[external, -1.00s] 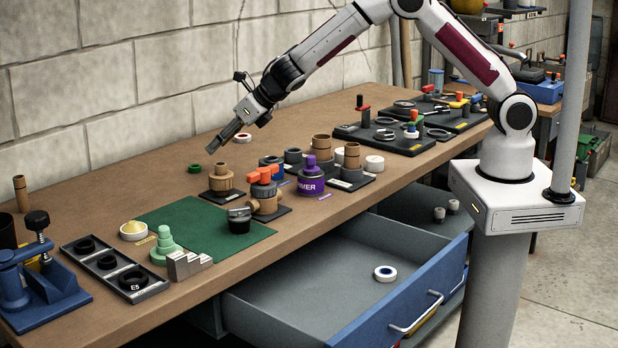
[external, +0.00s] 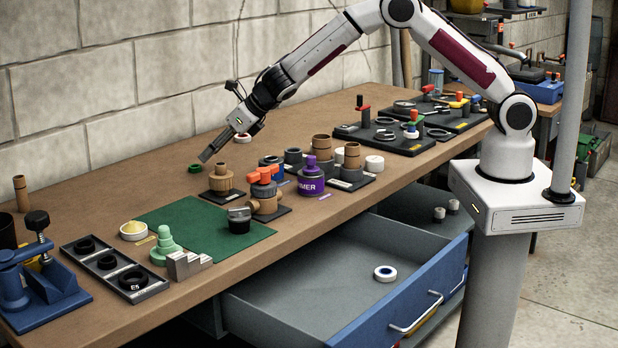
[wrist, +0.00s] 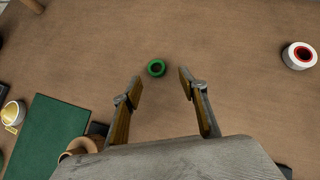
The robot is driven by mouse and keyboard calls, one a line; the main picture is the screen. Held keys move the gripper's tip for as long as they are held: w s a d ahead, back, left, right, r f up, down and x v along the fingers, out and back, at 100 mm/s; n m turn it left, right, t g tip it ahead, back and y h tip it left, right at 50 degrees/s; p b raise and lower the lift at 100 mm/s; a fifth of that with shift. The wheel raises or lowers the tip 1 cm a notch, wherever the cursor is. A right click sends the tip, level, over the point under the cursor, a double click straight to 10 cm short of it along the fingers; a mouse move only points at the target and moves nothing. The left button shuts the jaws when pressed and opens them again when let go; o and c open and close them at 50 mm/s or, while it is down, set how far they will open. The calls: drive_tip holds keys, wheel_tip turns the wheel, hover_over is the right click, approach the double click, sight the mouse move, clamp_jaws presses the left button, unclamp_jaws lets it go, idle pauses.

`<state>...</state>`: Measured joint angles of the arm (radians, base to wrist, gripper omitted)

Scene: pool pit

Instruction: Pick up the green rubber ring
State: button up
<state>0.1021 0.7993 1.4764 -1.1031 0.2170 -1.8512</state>
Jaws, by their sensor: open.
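The small green rubber ring (external: 195,168) lies flat on the brown workbench, near the wall side. In the wrist view the green ring (wrist: 156,68) lies just beyond the fingertips, roughly midway between them and nearer the picture's top. My gripper (external: 205,158) hangs tilted down to the left, its tips close to the ring in the external view. In the wrist view my gripper (wrist: 158,85) is open, with a wide gap and nothing between the fingers. The ring is fully visible in the wrist view; the height of the tips above the bench is hard to tell.
A brown fitting (external: 221,180) on a dark base stands just in front of the ring. A white ring with a red inside (wrist: 299,56) lies to the right in the wrist view. A green mat (external: 190,222) lies toward the left front. The bench around the ring is bare.

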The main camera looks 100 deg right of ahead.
sight(200, 166)
drive_tip(key=shift+f, duration=0.1)
idle(0.3)
drive_tip(key=shift+a+x, duration=0.1)
drive_tip(key=shift+x, duration=0.65)
drive_tip(key=shift+a+x, duration=0.15)
drive_tip(key=shift+x, duration=0.55)
drive_tip(key=shift+w+x, duration=0.2)
drive_tip(key=shift+x, duration=1)
drive_tip(key=shift+r, duration=0.2)
drive_tip(key=c, duration=0.8)
